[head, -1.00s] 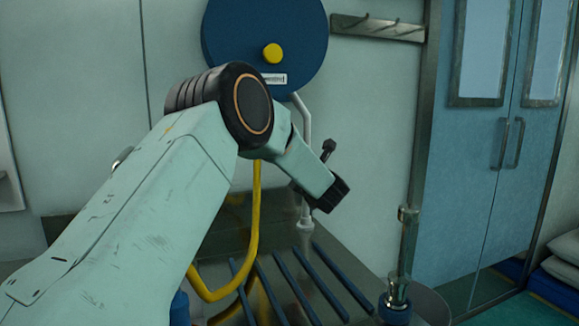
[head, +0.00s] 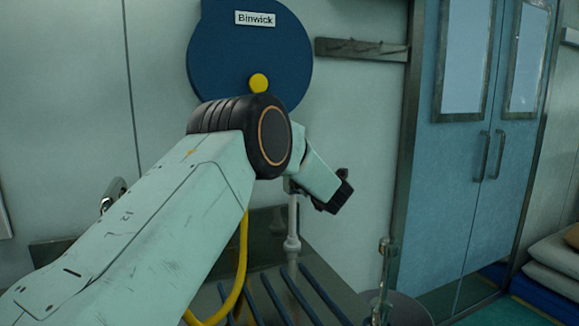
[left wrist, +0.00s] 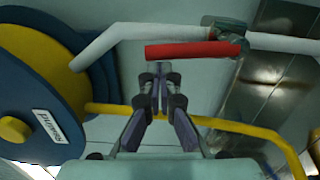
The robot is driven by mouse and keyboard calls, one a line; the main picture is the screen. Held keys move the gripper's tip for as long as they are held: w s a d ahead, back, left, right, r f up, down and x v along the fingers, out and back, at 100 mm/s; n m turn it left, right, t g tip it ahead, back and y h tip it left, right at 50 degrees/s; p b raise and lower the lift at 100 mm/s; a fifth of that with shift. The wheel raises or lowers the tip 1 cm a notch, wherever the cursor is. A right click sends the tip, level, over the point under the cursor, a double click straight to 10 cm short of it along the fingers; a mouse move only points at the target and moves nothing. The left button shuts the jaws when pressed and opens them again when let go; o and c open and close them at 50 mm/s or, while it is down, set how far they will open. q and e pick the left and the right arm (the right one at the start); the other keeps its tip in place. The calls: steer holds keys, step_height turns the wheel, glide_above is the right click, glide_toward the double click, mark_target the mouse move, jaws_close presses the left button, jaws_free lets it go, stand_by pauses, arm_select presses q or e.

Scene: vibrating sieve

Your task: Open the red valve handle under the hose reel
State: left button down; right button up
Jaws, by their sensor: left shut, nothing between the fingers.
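The red valve handle (left wrist: 190,50) shows in the left wrist view as a straight bar joined at its right end to a dark green valve body (left wrist: 228,36) on a white pipe (left wrist: 140,35). The handle is hidden behind my arm in the head view. My left gripper (left wrist: 161,82) is shut and empty, its fingertips just below the handle in the picture; whether they touch it I cannot tell. The blue hose reel (head: 232,55) hangs on the wall behind my left arm, and it fills the left of the wrist view (left wrist: 25,85). My right gripper is not in view.
A yellow hose (left wrist: 215,124) crosses beneath the fingers in the wrist view. A metal counter with dark blue bars (head: 290,295) lies below my arm. A metal wall rail (head: 360,49) is at upper right, with blue doors (head: 462,160) farther right.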

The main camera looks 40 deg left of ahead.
arm_select(q)
steer(key=shift+w+d+r, duration=0.15)
steer(key=shift+w+d, duration=0.1)
steer(key=shift+w, duration=0.25)
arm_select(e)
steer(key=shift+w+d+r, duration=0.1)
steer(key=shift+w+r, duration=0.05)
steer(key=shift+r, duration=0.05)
